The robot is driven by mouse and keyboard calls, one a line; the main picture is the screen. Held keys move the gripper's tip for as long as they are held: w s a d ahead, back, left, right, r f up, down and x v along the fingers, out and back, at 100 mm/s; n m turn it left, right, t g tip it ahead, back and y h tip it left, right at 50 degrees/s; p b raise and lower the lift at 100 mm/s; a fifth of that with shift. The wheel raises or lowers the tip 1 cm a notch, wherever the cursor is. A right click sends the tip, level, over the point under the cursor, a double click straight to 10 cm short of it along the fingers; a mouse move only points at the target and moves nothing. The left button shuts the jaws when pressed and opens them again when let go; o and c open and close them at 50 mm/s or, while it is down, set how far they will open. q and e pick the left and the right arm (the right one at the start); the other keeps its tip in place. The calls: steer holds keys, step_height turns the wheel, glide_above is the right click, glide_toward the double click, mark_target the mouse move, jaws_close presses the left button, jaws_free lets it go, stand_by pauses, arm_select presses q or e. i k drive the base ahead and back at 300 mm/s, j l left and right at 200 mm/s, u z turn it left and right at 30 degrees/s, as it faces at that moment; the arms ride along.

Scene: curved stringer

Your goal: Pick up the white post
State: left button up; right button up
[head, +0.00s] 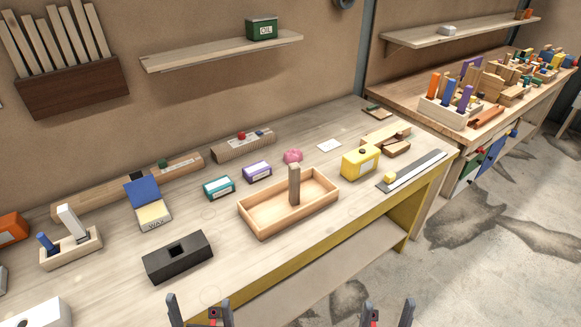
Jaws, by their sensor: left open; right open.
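The white post (68,220) stands slightly tilted in a small pale wooden holder (88,250) at the left of the bench. A short blue post (46,242) stands beside it in the same holder, and a greyish piece shows at its lower right. My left gripper (199,308) is open and empty at the bottom edge, to the right of and nearer than the post. My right gripper (386,311) is open and empty at the bottom, further right. Neither gripper touches anything visible.
A black block with a square hole (178,257) lies between the holder and my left gripper. A WAX box (153,214) with a raised blue lid, a wooden tray (262,230) holding a brown post, and an orange box (11,229) are nearby. Bare benchtop lies in front of the holder.

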mark_target(68, 217)
steer(key=u, duration=1.5)
